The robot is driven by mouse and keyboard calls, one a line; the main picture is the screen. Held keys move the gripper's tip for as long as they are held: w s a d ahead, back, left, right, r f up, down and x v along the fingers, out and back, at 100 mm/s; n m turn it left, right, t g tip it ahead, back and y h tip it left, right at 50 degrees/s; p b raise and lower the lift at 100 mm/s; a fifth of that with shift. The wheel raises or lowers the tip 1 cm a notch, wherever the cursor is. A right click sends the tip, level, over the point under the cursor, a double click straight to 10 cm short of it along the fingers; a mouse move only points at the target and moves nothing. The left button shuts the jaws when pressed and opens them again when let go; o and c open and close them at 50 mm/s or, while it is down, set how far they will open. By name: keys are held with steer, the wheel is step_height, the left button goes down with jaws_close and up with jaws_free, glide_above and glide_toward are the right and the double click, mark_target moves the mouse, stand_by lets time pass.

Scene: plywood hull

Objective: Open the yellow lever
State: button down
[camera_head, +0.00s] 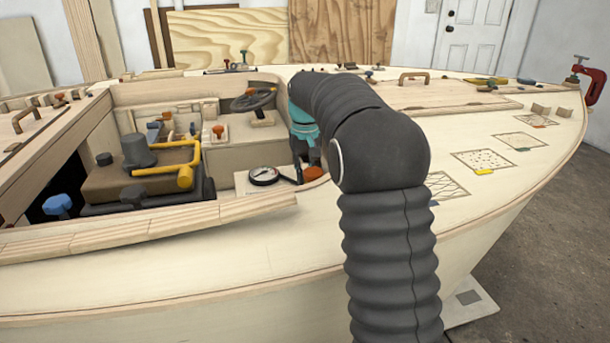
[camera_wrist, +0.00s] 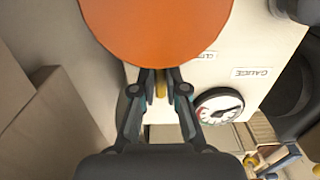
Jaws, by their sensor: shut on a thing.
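In the wrist view my gripper (camera_wrist: 160,76) has its two fingers close together on a narrow yellow part (camera_wrist: 161,86). A large orange disc (camera_wrist: 156,28) fills the top of that view and covers the area at the fingertips. I cannot tell whether the disc and the yellow part are joined. In the head view my arm hides most of the gripper; an orange knob (camera_head: 313,173) shows just below it, right of the gauge (camera_head: 264,176). A bent yellow bar (camera_head: 184,176) lies farther left in the cockpit, apart from my gripper.
The gauge also shows in the wrist view (camera_wrist: 218,106), beside a panel label. A grey knob (camera_head: 138,150) and a blue knob (camera_head: 57,204) are at the left. The wooden hull rim runs along the front; the right deck holds several flat panels.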

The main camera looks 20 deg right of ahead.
steer(key=c, duration=1.2)
jaws_free()
step_height(320, 180, up, 12)
